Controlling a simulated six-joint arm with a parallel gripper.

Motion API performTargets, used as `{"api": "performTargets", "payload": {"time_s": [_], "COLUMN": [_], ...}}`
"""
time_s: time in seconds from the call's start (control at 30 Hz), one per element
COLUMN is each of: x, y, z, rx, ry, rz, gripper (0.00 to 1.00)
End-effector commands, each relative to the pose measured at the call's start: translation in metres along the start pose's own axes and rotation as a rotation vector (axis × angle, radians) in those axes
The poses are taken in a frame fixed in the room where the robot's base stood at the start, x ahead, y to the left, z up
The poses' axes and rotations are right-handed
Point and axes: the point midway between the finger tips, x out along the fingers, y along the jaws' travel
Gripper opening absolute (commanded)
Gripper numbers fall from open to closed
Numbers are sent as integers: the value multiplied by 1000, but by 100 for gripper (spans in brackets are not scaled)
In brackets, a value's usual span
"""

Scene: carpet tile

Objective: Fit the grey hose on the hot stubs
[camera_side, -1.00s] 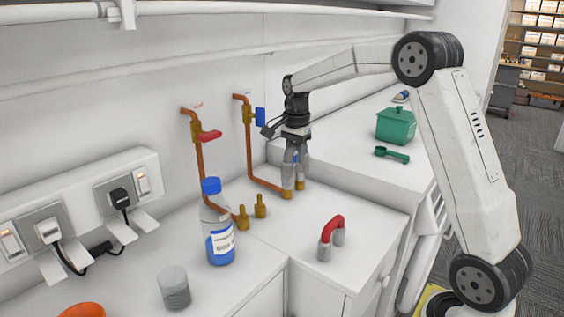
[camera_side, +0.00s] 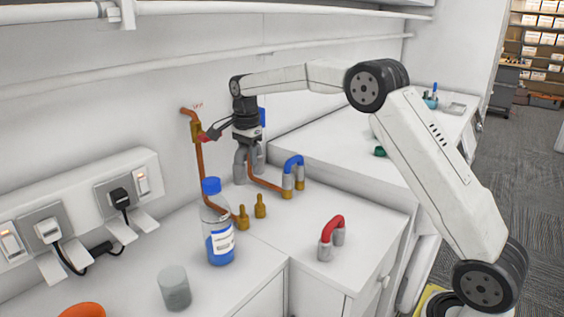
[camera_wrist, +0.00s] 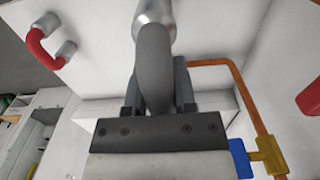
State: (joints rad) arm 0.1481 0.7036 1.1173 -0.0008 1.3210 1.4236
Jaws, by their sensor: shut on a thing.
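My gripper (camera_side: 249,146) is shut on the grey hose (camera_side: 241,167) and holds it above the counter, in front of the back wall. In the wrist view the grey hose (camera_wrist: 153,60) passes between my fingers (camera_wrist: 158,95), with a metal sleeve (camera_wrist: 153,12) at its end. The two brass hot stubs (camera_side: 242,219) (camera_side: 260,207) stand bare on the counter, below the held hose. They join the copper pipe (camera_side: 200,168) with the red valve handle. The hose is apart from the stubs.
A blue hose (camera_side: 293,161) sits on the cold stubs. A red hose (camera_side: 332,231) stands near the front edge. A blue-capped bottle (camera_side: 220,238) stands close left of the hot stubs, with a grey cup (camera_side: 174,287) further forward. The blue valve handle (camera_wrist: 240,158) shows in the wrist view.

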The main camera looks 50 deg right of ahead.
Motion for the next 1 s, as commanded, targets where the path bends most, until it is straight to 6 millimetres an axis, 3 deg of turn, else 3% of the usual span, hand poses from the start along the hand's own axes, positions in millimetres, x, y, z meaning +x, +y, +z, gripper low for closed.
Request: {"api": "performTargets", "payload": {"time_s": [0.37, 1.0], "x": [7, 48], "y": [0, 0], "z": [0, 0], "rx": [0, 0], "ry": [0, 0], "rz": [0, 0], "gripper": [0, 0]}}
